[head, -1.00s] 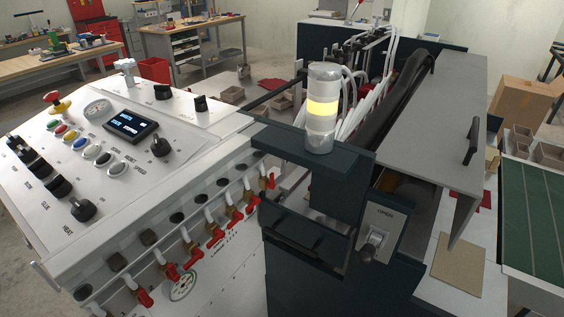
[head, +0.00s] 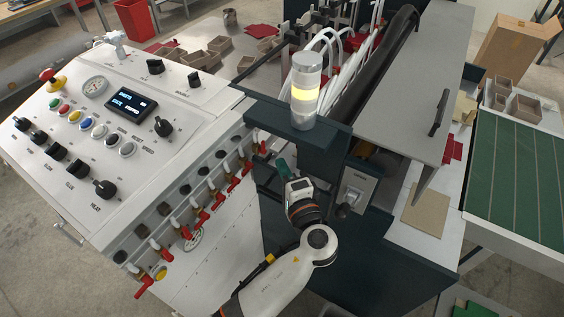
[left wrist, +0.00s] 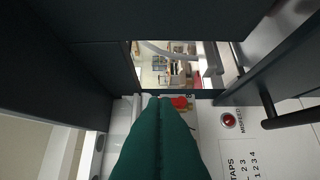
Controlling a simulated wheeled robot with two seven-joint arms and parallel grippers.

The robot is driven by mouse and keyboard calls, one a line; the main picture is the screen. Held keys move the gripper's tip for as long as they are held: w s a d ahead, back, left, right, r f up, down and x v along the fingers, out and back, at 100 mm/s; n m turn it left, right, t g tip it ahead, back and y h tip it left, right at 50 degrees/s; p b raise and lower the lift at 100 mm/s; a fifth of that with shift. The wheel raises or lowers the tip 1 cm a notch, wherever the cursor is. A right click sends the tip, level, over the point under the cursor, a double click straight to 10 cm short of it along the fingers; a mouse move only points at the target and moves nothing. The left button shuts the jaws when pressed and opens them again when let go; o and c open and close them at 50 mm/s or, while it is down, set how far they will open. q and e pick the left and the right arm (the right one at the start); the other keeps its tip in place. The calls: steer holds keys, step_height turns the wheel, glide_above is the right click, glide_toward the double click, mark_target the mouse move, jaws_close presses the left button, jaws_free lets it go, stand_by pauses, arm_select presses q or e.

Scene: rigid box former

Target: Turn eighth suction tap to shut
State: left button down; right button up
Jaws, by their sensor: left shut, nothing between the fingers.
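A row of red-handled suction taps (head: 217,199) runs along the side of the white control console. The taps' numbers cannot be read in the head view, so I cannot tell for sure which is the eighth. The far-end tap (head: 258,148) is close to the dark machine housing. My left gripper (head: 284,166) has green fingers, shut and empty, just right of the far end of the row. In the left wrist view the shut green fingers (left wrist: 160,108) point at a red tap handle (left wrist: 180,102), partly hidden behind them. Contact cannot be told. My right gripper is not in view.
The dark housing (head: 297,137) with a lit yellow beacon (head: 305,92) stands close above my left gripper. A switch box (head: 354,191) is to its right. The left wrist view shows dark walls around the fingers, a red misfeed lamp (left wrist: 229,120) and a taps label (left wrist: 242,165).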

mark_target(262, 147)
arm_select(q)
steer(key=x, duration=0.8)
steer(key=shift+f, duration=0.15)
